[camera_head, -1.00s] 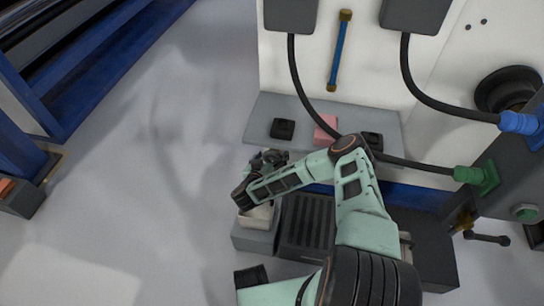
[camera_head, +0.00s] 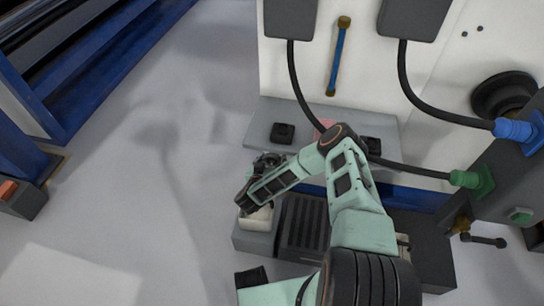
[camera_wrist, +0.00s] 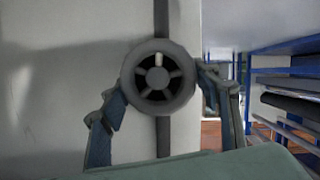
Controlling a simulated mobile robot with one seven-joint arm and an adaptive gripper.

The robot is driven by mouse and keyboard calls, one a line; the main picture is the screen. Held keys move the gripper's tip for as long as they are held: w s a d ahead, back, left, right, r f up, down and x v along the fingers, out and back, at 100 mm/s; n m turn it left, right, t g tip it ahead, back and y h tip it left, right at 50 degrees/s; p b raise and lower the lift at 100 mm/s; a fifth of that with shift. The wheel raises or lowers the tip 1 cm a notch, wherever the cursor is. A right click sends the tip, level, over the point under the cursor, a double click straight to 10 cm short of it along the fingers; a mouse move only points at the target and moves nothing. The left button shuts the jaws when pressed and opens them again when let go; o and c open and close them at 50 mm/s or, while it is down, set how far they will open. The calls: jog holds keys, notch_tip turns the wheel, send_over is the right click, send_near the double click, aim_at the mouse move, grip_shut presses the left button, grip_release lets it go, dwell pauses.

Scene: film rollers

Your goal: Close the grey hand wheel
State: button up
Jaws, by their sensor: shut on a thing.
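The grey hand wheel (camera_wrist: 158,77) has a round rim and several spokes, and it faces me in the middle of the wrist view. It sits in front of a dark vertical pipe or strip on a pale wall. My gripper (camera_wrist: 161,82) has one finger at the wheel's left rim and one at its right rim, shut on it. In the head view my gripper (camera_head: 266,163) is small and dark at the end of my pale green arm, near the front edge of the grey shelf. The wheel cannot be told apart there.
A grey shelf (camera_head: 262,118) holds black blocks (camera_head: 283,133) and a pink block (camera_head: 325,126), partly behind my arm. A grey box with a pale tray (camera_head: 257,219) stands below my wrist. Cables, a blue connector (camera_head: 513,129) and a green one (camera_head: 470,179) are at right. Open floor lies left.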

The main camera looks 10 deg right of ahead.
jog(key=shift+r+m+y+p, duration=0.3)
jog(key=shift+m+p, duration=0.2)
jog(key=shift+p, duration=0.4)
jog(key=shift+d+f+m+t+y, duration=0.25)
jog(key=shift+m+t+y, duration=0.15)
jog(key=shift+m+y, duration=0.3)
jog(key=shift+s+f+m+t+y, duration=0.15)
jog(key=shift+m+t+y, duration=0.35)
jog(key=shift+m, duration=0.7)
jog(key=shift+m+y+b, duration=0.6)
jog(key=shift+m+b, duration=0.1)
jog(key=shift+m, duration=0.2)
jog(key=o, duration=1.2)
jog(key=shift+c, duration=0.2)
jog(key=shift+s, duration=0.1)
